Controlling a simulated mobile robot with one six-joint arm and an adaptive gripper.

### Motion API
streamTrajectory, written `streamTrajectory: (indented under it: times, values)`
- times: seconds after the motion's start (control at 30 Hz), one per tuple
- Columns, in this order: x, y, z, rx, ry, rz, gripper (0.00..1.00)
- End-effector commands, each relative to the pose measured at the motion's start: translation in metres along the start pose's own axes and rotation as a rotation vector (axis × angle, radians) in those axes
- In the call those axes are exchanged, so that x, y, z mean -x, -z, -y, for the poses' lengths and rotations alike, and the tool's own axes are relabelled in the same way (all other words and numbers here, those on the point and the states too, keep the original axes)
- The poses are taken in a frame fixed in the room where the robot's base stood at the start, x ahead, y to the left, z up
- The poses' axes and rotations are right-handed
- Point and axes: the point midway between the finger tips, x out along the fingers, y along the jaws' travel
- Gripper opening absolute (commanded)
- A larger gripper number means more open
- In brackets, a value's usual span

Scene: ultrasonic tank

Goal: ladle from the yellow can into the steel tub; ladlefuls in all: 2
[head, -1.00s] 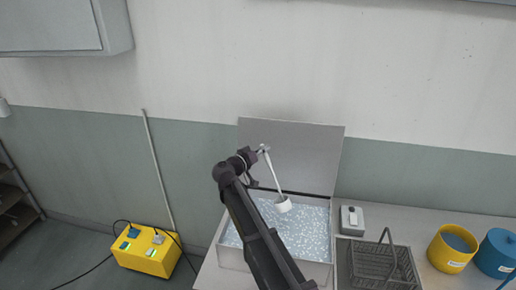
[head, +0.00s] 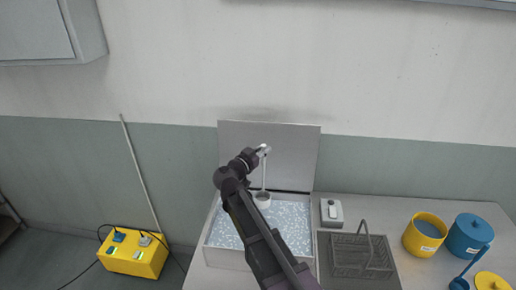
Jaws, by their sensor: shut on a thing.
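The steel tub (head: 227,257) stands on the bench with its lid raised at the back; it holds a speckled, light bluish liquid. My gripper (head: 264,150) is shut on the upper end of the white ladle (head: 263,180). The ladle hangs about upright, its cup (head: 262,200) over the back part of the tub. I cannot tell whether the cup touches the liquid or what is in it. My arm hides part of the tub.
A dark wire basket (head: 347,257) with a raised handle stands between tub and can. A small grey switch box (head: 331,211) sits behind it. A blue can (head: 467,236), a blue ladle (head: 466,268) and a yellow lid (head: 491,282) lie at the right. A yellow power box (head: 136,256) is at the left.

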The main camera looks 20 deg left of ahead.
Motion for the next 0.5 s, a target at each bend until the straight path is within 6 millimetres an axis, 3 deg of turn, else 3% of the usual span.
streamTrajectory:
  times: [0.03, 0.2, 0.5]
  values:
    - [0.000, 0.012, 0.001, 0.001, 0.000, 0.000, 0.00]
    - [0.000, 0.027, 0.001, 0.002, 0.000, 0.000, 0.00]
    - [0.000, 0.043, 0.001, 0.003, 0.000, 0.000, 0.00]
